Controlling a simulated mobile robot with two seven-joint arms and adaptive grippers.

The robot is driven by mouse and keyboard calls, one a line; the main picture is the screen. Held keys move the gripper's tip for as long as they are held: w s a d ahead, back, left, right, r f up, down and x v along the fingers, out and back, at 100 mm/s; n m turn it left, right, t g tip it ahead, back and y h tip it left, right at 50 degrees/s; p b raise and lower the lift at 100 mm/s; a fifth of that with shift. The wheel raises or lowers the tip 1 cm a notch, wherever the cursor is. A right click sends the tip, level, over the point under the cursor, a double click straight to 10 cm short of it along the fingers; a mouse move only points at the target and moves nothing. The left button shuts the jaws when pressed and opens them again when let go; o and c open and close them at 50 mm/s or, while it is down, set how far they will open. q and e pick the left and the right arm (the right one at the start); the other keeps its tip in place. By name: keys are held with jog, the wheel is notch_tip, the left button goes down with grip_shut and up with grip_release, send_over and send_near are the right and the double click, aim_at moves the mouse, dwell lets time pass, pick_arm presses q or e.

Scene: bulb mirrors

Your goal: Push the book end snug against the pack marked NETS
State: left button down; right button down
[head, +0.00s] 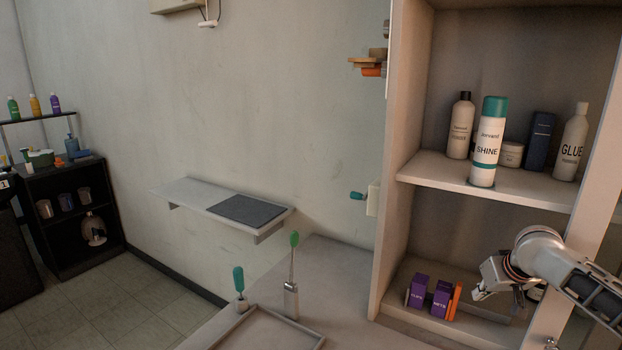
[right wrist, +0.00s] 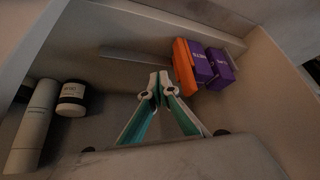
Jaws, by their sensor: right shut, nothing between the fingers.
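The orange book end (head: 454,301) stands upright on the lower shelf, just right of the purple pack marked NETS (head: 440,299). In the right wrist view the book end (right wrist: 185,66) is beside the NETS pack (right wrist: 200,64); I cannot tell whether they touch. My right gripper (head: 477,296) reaches into the lower compartment, right of the book end and apart from it. In the right wrist view its fingertips (right wrist: 155,80) are together and empty, left of the book end. My left gripper is not in view.
A second purple pack (head: 418,290) stands left of NETS. In the right wrist view a white jar (right wrist: 72,98) and a pale bottle (right wrist: 33,125) stand at the left. The upper shelf (head: 485,182) and cabinet side wall (head: 393,200) bound the compartment.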

jog(key=shift+w+a, duration=0.5)
jog(key=shift+a, duration=0.3)
jog(key=shift+w+a, duration=0.3)
jog(key=shift+a, duration=0.25)
jog(key=shift+w+a+f, duration=0.1)
jog(key=shift+w+a, duration=0.3)
jog(key=shift+a, duration=0.25)
jog(key=shift+r, duration=2.5)
